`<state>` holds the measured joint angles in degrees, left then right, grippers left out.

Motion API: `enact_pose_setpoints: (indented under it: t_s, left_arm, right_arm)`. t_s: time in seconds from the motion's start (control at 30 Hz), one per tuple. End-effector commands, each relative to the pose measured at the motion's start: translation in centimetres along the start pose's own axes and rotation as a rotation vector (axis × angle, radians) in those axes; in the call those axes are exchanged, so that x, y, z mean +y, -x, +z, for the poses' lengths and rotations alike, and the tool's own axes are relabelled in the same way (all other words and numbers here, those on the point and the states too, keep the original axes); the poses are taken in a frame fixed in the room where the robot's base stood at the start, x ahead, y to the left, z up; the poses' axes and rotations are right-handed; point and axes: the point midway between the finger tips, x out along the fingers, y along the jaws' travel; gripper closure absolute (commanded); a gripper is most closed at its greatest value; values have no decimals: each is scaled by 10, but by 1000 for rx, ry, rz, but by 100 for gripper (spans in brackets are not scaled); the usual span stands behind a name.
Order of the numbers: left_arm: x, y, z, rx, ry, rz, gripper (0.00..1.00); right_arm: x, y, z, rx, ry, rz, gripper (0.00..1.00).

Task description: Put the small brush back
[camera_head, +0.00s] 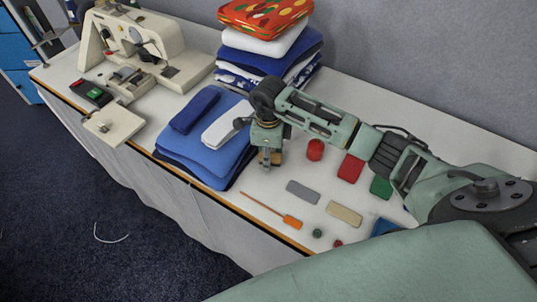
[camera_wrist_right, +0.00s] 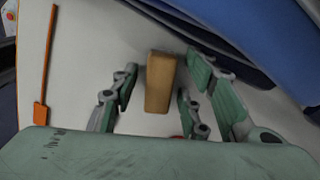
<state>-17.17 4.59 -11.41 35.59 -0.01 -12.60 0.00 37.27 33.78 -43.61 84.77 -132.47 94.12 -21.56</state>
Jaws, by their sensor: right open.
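My right gripper (camera_head: 268,162) points down at the table just right of the blue cloth stack. Its fingers are open. A tan-brown block (camera_head: 275,157), possibly the small brush, is at the fingertips, partly hidden. In the right wrist view, the block (camera_wrist_right: 160,82) lies between the open fingers (camera_wrist_right: 158,105) with gaps on both sides. An orange tool (camera_head: 272,210) with a thin handle and flat wide end lies near the front edge; it also shows in the wrist view (camera_wrist_right: 45,75). I cannot tell for sure which is the brush. My left gripper is not in view.
A blue folded stack (camera_head: 205,150) holds navy and white pieces. A sewing machine (camera_head: 140,45) stands far left, a tall cloth pile (camera_head: 265,45) behind. A red cylinder (camera_head: 315,150), grey slab (camera_head: 303,192), beige slab (camera_head: 344,214) and red slab (camera_head: 351,168) lie right of the gripper.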

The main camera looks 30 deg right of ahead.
Motion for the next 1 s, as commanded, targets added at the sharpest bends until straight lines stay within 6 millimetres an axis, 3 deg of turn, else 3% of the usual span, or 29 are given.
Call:
enact_pose_setpoints:
  t_s: [0.27, 0.7, 1.0]
  left_arm:
    - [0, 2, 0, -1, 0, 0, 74]
    - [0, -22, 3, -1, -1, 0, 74]
    - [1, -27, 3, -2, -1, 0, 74]
  right_arm:
    - [-1, 6, 0, -2, 1, -2, 59]
    - [-2, 92, 1, -3, 1, -5, 59]
    - [0, 122, 0, 0, 0, -1, 59]
